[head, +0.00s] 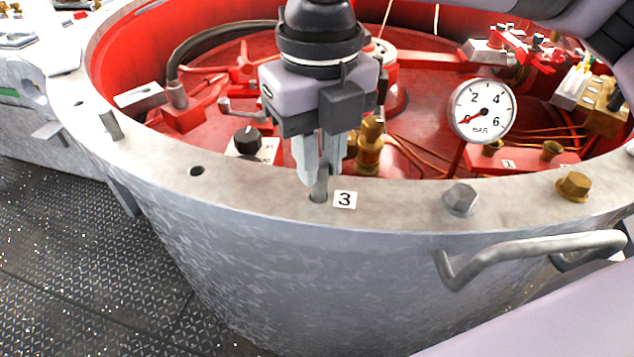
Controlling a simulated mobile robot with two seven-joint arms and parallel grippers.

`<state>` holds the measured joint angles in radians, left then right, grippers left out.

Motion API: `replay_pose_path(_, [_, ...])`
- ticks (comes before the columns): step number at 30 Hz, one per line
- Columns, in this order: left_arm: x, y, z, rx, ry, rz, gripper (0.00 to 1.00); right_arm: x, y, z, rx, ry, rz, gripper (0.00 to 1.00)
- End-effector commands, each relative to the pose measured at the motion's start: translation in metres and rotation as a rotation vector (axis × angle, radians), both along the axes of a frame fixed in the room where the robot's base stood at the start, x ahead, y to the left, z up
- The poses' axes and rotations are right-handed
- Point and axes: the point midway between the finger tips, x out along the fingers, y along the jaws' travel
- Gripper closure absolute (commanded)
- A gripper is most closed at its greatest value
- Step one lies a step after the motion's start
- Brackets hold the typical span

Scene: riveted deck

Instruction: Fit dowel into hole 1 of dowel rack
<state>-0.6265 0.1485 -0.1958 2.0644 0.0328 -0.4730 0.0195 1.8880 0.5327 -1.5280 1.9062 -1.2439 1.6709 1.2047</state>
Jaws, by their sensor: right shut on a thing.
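My right gripper (318,168) points straight down over the near rim of the big round housing, its fingers shut on a grey dowel (318,190). The dowel is upright, and its lower end meets the rim beside a white label marked 3 (344,200). I cannot tell whether it sits in a hole there or only touches the rim. A small label marked 1 (508,163) shows on a red block (530,162) inside the housing; I cannot tell whether this block is the dowel rack. My left gripper is out of view.
The pale metal rim (255,187) has an empty dark hole (197,170), a grey pin (109,125), a grey hex bolt (462,197) and a brass one (574,185). A gauge (483,110) stands inside the red housing. A handle (520,250) juts out in front.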

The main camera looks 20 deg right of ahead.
Motion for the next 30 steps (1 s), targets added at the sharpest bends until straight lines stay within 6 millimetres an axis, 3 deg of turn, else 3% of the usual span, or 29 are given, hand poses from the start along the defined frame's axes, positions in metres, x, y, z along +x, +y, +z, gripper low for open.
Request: replay_pose_path(30, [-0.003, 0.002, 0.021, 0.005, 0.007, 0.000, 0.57, 0.000, 0.000, 0.038, 0.000, -0.001, 0.000, 1.00])
